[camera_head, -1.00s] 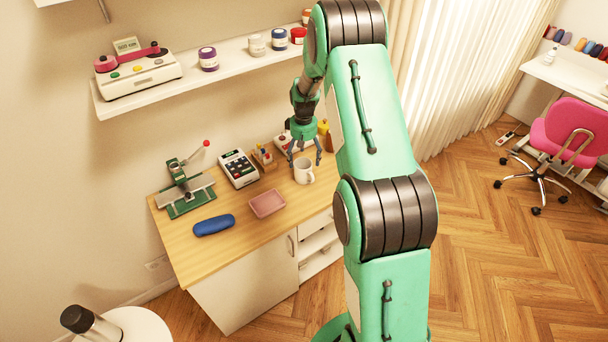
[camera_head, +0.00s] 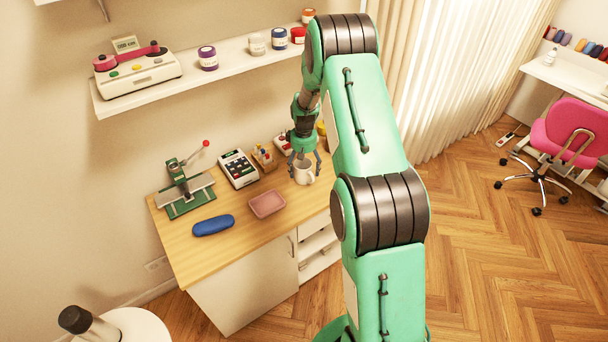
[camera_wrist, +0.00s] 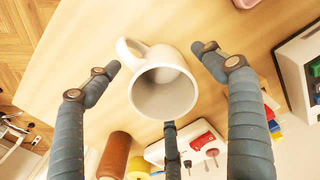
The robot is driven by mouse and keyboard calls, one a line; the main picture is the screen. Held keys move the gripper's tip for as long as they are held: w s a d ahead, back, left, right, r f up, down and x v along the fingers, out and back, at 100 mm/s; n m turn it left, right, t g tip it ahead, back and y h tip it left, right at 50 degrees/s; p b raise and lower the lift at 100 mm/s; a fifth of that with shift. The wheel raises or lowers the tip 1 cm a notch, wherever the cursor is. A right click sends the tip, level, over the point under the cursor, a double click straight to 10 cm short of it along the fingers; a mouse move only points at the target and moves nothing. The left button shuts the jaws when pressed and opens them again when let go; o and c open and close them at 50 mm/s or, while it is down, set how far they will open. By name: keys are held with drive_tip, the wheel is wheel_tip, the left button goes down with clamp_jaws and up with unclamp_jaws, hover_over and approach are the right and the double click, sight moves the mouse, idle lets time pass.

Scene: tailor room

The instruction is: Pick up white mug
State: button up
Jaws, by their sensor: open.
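The white mug (camera_head: 304,175) stands upright on the wooden desk (camera_head: 235,244), near its right end. In the wrist view the mug (camera_wrist: 164,92) shows its open, empty mouth, with its handle toward the upper left. My gripper (camera_head: 305,160) is over the mug from above. In the wrist view its fingers (camera_wrist: 162,75) are spread, one left of the mug, one right and one below it. They look apart from the mug; I cannot tell how far down they reach. My gripper is open and holds nothing.
Near the mug are a pencil holder (camera_head: 264,157), a card terminal (camera_head: 238,168) and thread spools (camera_wrist: 115,155). A pink tray (camera_head: 267,204), a blue case (camera_head: 213,225) and a green press (camera_head: 186,190) lie further left. A shelf (camera_head: 190,80) hangs above.

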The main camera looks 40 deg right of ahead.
sight(304, 174)
drive_tip(key=shift+f+b, duration=0.3)
drive_tip(key=shift+f, duration=1.75)
drive_tip(key=c, duration=1.5)
